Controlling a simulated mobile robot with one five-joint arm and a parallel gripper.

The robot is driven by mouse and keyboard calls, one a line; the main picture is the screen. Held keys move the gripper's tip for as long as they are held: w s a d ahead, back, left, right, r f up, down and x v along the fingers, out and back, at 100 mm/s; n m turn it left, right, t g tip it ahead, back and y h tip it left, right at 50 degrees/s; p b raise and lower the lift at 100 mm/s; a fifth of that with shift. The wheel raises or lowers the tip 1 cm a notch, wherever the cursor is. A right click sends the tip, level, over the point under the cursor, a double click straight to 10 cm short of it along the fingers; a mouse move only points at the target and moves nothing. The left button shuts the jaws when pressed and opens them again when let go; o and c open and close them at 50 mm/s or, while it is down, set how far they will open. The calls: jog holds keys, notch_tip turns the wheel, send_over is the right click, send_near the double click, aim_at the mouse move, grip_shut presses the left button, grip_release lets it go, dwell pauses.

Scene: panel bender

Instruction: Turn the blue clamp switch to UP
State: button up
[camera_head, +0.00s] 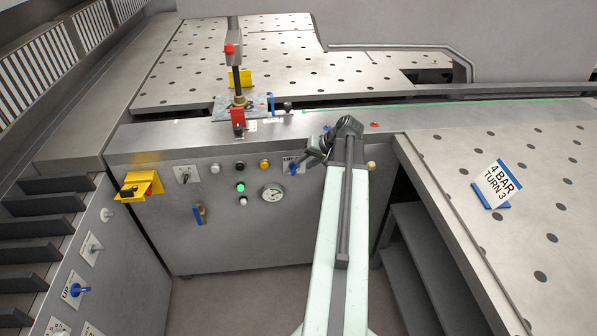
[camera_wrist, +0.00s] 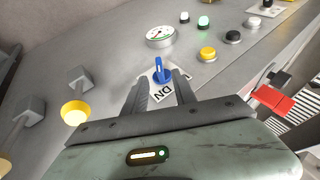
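A blue clamp switch (camera_head: 293,167) sits on a small white label plate on the grey front panel, with part of "UP" readable. In the wrist view the blue switch (camera_wrist: 159,69) stands just beyond and between my fingertips, with "DN" readable on the plate on the near side. My gripper (camera_head: 308,158) is at the panel right by this switch. In the wrist view my gripper (camera_wrist: 162,79) has its two dark fingers apart, with nothing held. I cannot tell whether a finger touches the switch.
A pressure gauge (camera_head: 272,192), a lit green button (camera_head: 240,187) and a yellow button (camera_head: 265,163) are close by on the panel. Another blue switch (camera_head: 80,290) marked "UP" is on the left cabinet. A red-knobbed lever (camera_head: 230,49) rises behind. A "4 BAR TURN 3" sign (camera_head: 499,184) stands at right.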

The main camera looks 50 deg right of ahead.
aim_at(298, 168)
jog(key=b+x, duration=0.3)
jog(key=x, duration=0.3)
jog(key=shift+s+b, duration=0.1)
jog(key=shift+b, duration=0.25)
jog(key=shift+r, duration=0.15)
grip_shut()
